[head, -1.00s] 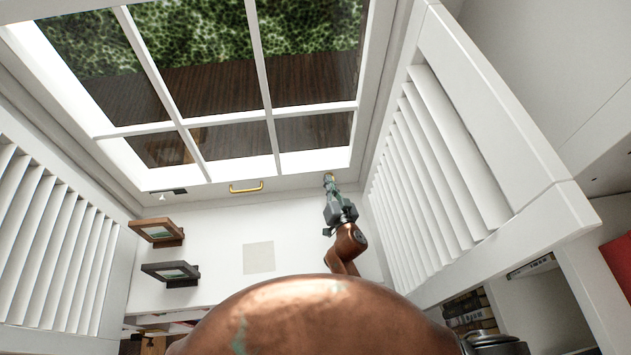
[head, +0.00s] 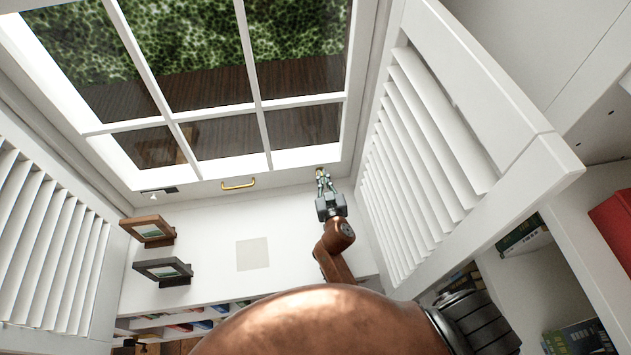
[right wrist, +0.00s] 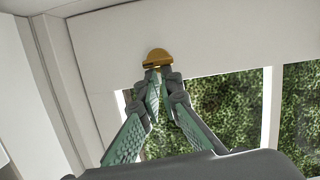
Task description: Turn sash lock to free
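The brass sash lock (right wrist: 157,56) sits on the white window frame. It shows clearly in the right wrist view, with its rounded body just beyond my fingertips. My right gripper (right wrist: 159,73) has its two green-grey fingers drawn together at the tips, with a brass part of the lock between them. In the head view my right gripper (head: 320,174) reaches the window's bottom rail near its right end, and the lock there is too small and covered to judge its angle. My left gripper is not in view.
A brass pull handle (head: 238,184) is on the rail left of the gripper. White louvred shutters stand on the left (head: 50,240) and close on the right (head: 425,150). Two small picture frames (head: 148,229) (head: 163,271) stand on the white sill at left.

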